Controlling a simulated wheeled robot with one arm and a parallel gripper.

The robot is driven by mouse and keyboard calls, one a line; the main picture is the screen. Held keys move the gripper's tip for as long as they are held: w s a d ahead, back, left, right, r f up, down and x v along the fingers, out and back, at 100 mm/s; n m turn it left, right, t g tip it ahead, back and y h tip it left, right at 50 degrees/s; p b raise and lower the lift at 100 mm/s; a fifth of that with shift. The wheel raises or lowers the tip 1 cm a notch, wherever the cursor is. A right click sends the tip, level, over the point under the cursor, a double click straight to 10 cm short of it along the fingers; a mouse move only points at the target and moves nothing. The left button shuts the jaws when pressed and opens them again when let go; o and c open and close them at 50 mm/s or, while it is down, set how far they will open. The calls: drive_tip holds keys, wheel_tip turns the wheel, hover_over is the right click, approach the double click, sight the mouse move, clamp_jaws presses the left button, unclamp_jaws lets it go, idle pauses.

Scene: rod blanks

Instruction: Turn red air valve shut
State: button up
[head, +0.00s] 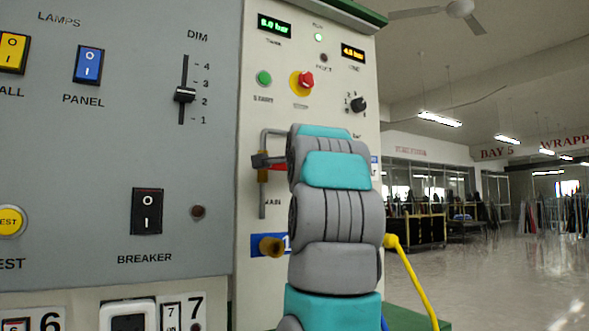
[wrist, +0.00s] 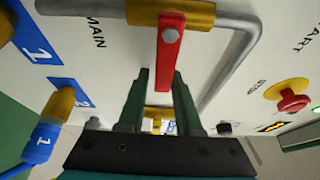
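The red air valve lever (wrist: 168,55) hangs from a brass valve body (wrist: 190,14) on a grey pipe (wrist: 232,80) in the wrist view. The lever lies crosswise to the pipe there. My gripper (wrist: 161,75) has its two green fingers apart, with the lever's free end between or just in front of them; I cannot tell whether they touch it.
A red emergency knob (head: 303,81) and green button (head: 264,78) sit above the valve. A brass fitting (head: 270,246) sticks out below it. The wrist view shows a blue-ended hose fitting (wrist: 45,135) at left. A yellow hose (head: 412,275) hangs at right.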

drive_tip(key=shift+o, duration=1.2)
drive_tip(key=shift+r, duration=0.1)
drive_tip(key=shift+s, duration=0.15)
drive_tip(key=s+d, duration=0.1)
drive_tip(key=s, duration=0.6)
drive_tip(key=shift+s+b, duration=0.25)
drive_tip(key=shift+b, duration=0.05)
drive_tip(key=shift+s+d, duration=0.1)
